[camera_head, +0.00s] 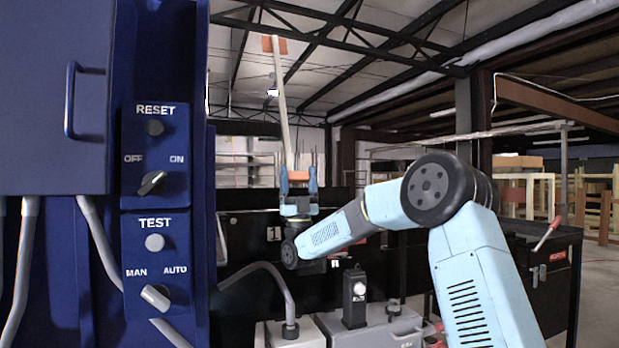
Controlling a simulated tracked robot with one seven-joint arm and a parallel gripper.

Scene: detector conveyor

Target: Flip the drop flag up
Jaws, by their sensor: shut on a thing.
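My gripper (299,178) points up at the centre, in front of the black conveyor housing. Its two blue fingers are shut on the orange lower end of a long pale bar. This bar looks like the drop flag (281,95); it stands nearly upright, leaning slightly left, with an orange plate at its top under the roof. The bar's lower end lies between the fingers and is partly hidden. Whether it is hinged to anything there cannot be seen.
A blue control cabinet (55,110) with RESET and TEST panels (155,262) fills the left. Grey boxes and a conduit (275,280) stand below my gripper. A red-tipped lever (547,233) sticks up from the black housing at right. The space above my gripper looks open.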

